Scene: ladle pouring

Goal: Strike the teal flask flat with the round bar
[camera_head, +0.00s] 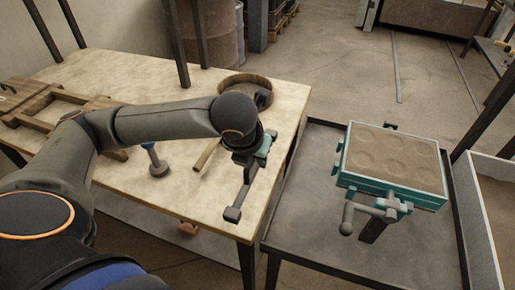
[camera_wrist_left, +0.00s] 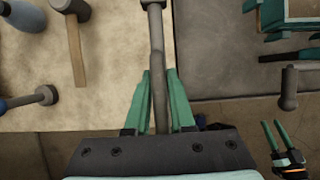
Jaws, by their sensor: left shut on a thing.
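The teal flask (camera_head: 372,182), an open box of brown sand with several shallow round hollows on top, stands on the right-hand dark table. Its edge also shows in the left wrist view (camera_wrist_left: 305,24). My left gripper (camera_head: 257,160) is shut on a grey bar (camera_head: 246,182) with a thicker end, over the wooden table's right edge, left of the flask and apart from it. In the left wrist view the bar (camera_wrist_left: 157,55) runs between the fingers. My right gripper (camera_wrist_left: 275,130) shows there with fingers apart and empty.
A grey cylinder (camera_head: 347,216) juts out in front of the flask. On the wooden table (camera_head: 120,70) lie a wooden frame (camera_head: 45,112), a mallet (camera_head: 206,155), a blue-handled tool (camera_head: 156,163) and a round container (camera_head: 243,80). A light-edged bin (camera_head: 488,215) stands at the far right.

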